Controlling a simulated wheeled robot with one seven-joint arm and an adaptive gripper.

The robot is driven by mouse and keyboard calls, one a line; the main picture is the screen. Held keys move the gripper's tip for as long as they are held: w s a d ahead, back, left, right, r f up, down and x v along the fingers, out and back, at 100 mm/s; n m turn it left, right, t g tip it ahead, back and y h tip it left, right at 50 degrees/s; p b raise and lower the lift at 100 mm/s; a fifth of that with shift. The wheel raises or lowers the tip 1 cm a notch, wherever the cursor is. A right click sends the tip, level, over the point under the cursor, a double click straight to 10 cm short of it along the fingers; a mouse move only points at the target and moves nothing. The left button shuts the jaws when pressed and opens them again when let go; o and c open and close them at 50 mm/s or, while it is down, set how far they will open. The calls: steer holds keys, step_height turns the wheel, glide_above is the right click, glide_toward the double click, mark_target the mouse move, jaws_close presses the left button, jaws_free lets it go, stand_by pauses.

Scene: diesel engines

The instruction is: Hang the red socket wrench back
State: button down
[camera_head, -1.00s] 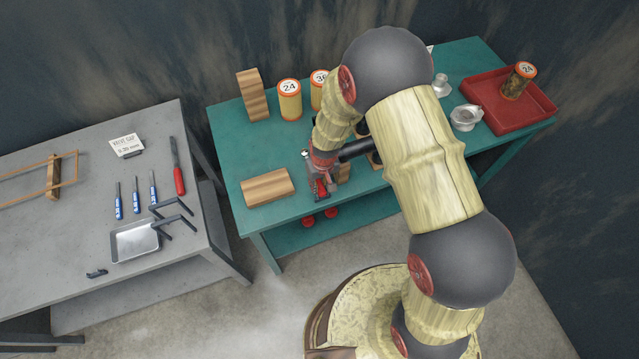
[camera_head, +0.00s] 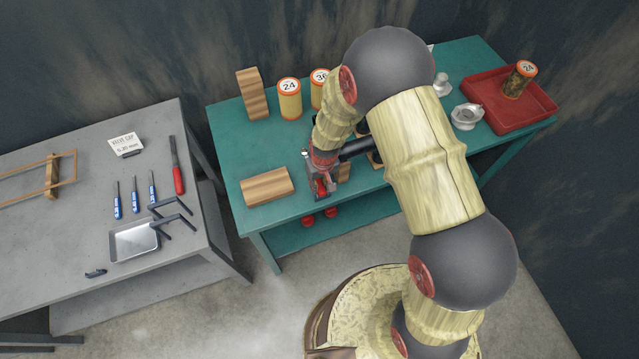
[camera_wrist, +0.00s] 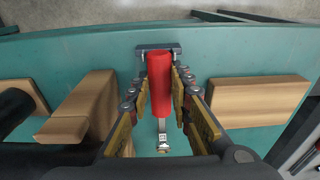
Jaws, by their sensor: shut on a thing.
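The red socket wrench (camera_wrist: 160,85) lies between the fingers of my gripper (camera_wrist: 161,100) in the wrist view. My gripper is shut on its red handle, and its small metal end (camera_wrist: 162,135) shows beyond the fingers. A dark bracket (camera_wrist: 158,47) lies across the far end of the handle, near the teal table's edge. I cannot tell whether handle and bracket touch. In the head view my gripper (camera_head: 322,185) is low over the front part of the teal table (camera_head: 228,145), and the wrench is mostly hidden there.
A wooden block (camera_head: 266,187) lies left of my gripper; another (camera_wrist: 85,105) is close on its other side. Filter cans (camera_head: 289,99) and an upright block (camera_head: 252,94) stand behind. A red tray (camera_head: 545,108) is at right. Two red round things (camera_head: 308,221) show below the table's edge.

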steer(key=c, duration=1.7)
jaws_free()
steer(key=o, duration=0.5)
steer(key=shift+r, duration=0.15)
steer(key=shift+r+p, duration=0.3)
steer(key=shift+r, duration=0.05)
steer(key=shift+s+d+r+p, duration=0.1)
steer(key=shift+s+r+p, duration=0.1)
steer(key=shift+r+p, duration=0.85)
steer(key=shift+s+d+r+p, duration=0.15)
steer(key=shift+r+p, duration=0.65)
steer(key=shift+r, duration=0.8)
steer(key=shift+s+r+p, duration=0.1)
steer(key=shift+r+p, duration=0.65)
steer(key=shift+r, duration=0.85)
